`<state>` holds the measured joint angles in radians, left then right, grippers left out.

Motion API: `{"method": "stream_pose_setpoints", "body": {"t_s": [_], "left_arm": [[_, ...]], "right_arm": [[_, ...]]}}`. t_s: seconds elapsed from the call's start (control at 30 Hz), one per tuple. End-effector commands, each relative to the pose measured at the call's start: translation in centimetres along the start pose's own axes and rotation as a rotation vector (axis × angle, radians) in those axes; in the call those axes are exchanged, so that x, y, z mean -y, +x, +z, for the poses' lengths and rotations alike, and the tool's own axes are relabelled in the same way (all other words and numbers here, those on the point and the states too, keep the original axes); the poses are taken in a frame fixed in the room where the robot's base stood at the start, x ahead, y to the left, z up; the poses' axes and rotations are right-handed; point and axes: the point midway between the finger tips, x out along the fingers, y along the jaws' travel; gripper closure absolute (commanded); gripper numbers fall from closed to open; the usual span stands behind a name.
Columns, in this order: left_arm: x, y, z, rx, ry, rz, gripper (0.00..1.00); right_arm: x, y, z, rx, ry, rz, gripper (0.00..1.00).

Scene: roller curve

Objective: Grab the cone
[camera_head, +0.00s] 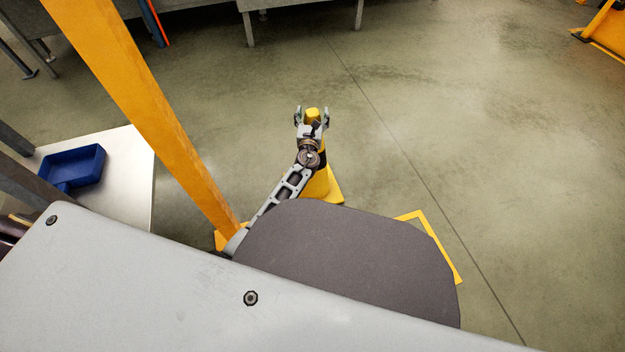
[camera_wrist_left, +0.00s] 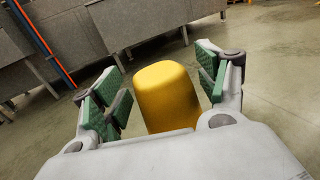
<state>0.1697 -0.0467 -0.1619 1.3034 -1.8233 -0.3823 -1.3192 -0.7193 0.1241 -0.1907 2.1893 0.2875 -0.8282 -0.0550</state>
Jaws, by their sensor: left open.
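The yellow cone (camera_head: 318,185) stands on the floor in the head view, with a dark band below its top and a square base. My left arm and wrist hide part of it. My left gripper (camera_head: 312,112) is open, with its fingers on either side of the cone's top. In the left wrist view the rounded cone top (camera_wrist_left: 168,95) sits between the green-padded fingers of my left gripper (camera_wrist_left: 162,92). Gaps show between the pads and the cone. My right gripper is not in view.
An orange post (camera_head: 145,100) rises left of my left arm. A white table (camera_head: 130,175) with a blue tray (camera_head: 75,166) stands at the left. A yellow floor frame (camera_head: 440,243) lies at the right. Grey benches stand at the back. The floor right of the cone is clear.

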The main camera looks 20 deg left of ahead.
Motion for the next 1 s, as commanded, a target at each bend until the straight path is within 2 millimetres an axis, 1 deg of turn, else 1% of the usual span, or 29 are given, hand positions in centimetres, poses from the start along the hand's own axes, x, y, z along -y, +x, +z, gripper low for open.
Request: {"method": "stream_pose_setpoints", "body": {"t_s": [0.3, 0.57, 1.0], "left_arm": [[0.01, 0.31, -0.03, -0.001, 0.0, 0.0, 0.27], [0.01, 0.3, -0.02, -0.001, 0.0, -0.001, 0.27], [0.01, 0.3, -0.03, -0.001, 0.0, -0.001, 0.83]], "right_arm": [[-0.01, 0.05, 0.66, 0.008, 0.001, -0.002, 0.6], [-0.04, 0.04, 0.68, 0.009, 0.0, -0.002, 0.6], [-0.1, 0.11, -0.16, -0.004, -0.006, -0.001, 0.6]]}}
